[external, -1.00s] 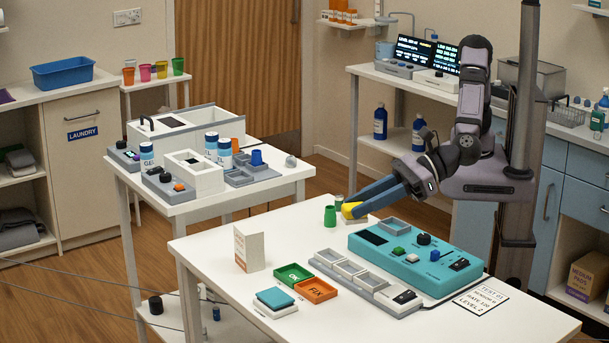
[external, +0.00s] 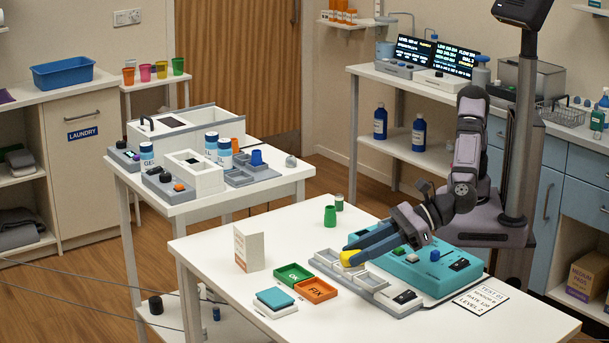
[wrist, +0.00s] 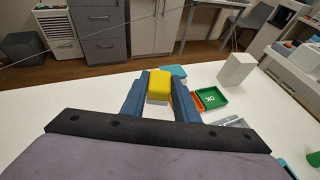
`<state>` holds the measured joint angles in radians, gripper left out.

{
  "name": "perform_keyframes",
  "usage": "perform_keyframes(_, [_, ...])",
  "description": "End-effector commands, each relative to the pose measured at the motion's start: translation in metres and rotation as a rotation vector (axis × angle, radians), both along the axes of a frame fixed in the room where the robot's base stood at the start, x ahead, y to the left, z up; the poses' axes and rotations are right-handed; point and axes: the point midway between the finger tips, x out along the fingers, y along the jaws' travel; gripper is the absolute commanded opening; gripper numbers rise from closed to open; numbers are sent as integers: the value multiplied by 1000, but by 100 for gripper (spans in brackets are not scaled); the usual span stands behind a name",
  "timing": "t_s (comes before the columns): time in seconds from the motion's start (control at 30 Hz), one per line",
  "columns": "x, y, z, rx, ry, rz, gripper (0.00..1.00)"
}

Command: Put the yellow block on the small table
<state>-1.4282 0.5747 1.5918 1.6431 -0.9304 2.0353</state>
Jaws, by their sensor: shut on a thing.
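My gripper (external: 354,253) is shut on the yellow block (external: 351,259), whose end shows past the blue fingers. In the external view the block appears over the grey compartment strip (external: 328,262) on the front white table; the gap beneath is hard to judge. In the wrist view the block (wrist: 159,85) sits between both fingertips, with a pale part under it. A smaller white table (external: 291,176) with jars stands behind to the left, and a narrow white stand (external: 150,86) with coloured cups stands farther back. Which one is the small table is unclear.
A teal device (external: 433,265) lies under my arm. Green (external: 293,275) and orange (external: 316,291) trays, a white upright card (external: 249,247) and a teal pad (external: 275,299) are nearby. A green cup (external: 330,216) stands at the back edge.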

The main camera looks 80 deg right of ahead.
Motion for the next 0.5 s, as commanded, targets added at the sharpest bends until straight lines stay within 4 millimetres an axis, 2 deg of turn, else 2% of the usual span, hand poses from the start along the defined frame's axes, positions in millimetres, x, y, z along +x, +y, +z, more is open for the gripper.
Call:
perform_keyframes(0.07, [0, 0, -8, 2, 0, -2, 2])
perform_keyframes(0.37, [0, -2, -6, 0, -2, 11, 2])
perform_keyframes(0.5, [0, -2, -20, -4, -1, 10, 2])
